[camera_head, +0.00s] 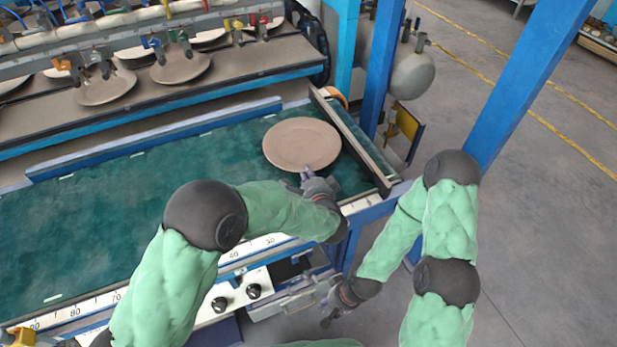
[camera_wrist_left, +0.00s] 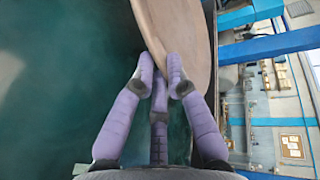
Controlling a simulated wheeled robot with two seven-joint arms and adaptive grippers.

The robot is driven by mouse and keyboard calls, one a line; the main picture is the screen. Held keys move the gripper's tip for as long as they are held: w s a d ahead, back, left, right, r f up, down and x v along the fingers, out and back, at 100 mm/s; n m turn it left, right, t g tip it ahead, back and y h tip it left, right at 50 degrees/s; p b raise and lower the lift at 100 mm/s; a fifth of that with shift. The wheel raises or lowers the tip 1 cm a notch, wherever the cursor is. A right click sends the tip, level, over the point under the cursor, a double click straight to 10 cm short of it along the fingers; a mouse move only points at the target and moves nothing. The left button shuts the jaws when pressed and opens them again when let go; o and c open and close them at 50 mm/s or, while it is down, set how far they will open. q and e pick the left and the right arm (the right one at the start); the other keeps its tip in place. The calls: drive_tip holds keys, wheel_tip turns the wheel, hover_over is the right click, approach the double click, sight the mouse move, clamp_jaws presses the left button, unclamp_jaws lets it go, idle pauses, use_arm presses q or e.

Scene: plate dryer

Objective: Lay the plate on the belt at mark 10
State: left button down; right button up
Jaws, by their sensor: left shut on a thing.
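The round tan plate (camera_head: 302,143) is over the right end of the green belt (camera_head: 110,220), beside its end rail. My left gripper (camera_head: 306,176) is shut on the plate's near rim. In the left wrist view, the fingers (camera_wrist_left: 160,78) pinch the edge of the plate (camera_wrist_left: 182,35). I cannot tell whether the plate touches the belt.
A rack with several plates (camera_head: 180,65) and coloured clamps stands behind the belt. Blue posts (camera_head: 383,65) rise right of the belt's end. A control panel with black knobs (camera_head: 253,291) sits below the near edge. The left and middle belt is clear.

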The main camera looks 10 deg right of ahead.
use_arm(q)
drive_tip(key=shift+w+r, duration=0.1)
drive_tip(key=shift+r, duration=0.05)
drive_tip(key=c, duration=1.3)
unclamp_jaws()
drive_tip(key=shift+o, duration=0.2)
drive_tip(key=shift+s, duration=0.2)
drive_tip(key=shift+p+v, duration=1.6)
drive_tip(key=shift+v, duration=4.3)
